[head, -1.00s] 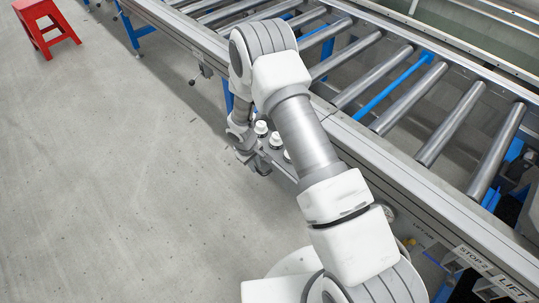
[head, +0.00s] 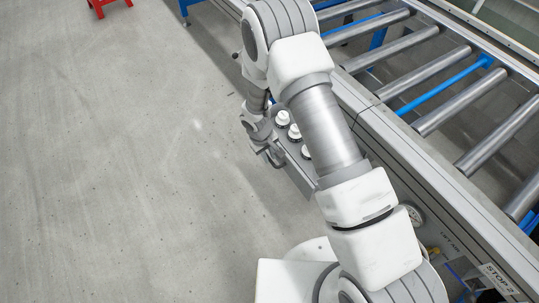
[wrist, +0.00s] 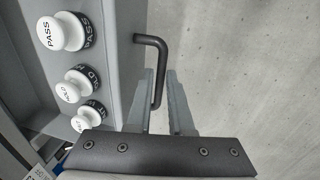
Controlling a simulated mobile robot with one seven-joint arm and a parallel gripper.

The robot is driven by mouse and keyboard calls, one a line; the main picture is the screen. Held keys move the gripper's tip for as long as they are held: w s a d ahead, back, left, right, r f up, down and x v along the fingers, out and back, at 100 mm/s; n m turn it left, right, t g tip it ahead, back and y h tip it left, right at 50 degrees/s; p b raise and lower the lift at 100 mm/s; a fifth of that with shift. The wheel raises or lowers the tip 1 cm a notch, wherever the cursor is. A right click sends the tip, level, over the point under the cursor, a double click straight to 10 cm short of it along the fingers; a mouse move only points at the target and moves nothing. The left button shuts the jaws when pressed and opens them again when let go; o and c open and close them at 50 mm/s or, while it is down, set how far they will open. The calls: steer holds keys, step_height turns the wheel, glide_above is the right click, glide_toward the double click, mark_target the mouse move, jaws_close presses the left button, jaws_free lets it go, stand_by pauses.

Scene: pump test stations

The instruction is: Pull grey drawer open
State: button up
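The grey drawer (head: 301,171) stands out from under the side of the conveyor in the head view. A black bar handle (wrist: 153,42) sticks out from that front. My gripper (wrist: 160,88) has one finger on each side of the handle bar, close against it, and appears shut on it. In the head view my gripper (head: 272,158) is at the drawer's outer side; the handle cannot be made out there.
White-topped stamps marked PASS (wrist: 62,32) and HOLD (wrist: 74,85), with another beside them, stand in the drawer. The roller conveyor (head: 400,145) runs along the right. The floor (head: 110,170) to the left is clear, with a red stool (head: 108,5) far off.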

steer(key=o, duration=0.3)
steer(key=r+p, duration=0.1)
steer(key=r, duration=0.4)
steer(key=s+a+r+p, duration=0.1)
steer(key=r+p, duration=0.1)
steer(key=r, duration=0.4)
steer(key=s+a+r+p, duration=0.1)
steer(key=r+p, duration=0.1)
steer(key=r, duration=0.4)
steer(key=shift+a+r, duration=0.1)
steer(key=shift+a, duration=0.15)
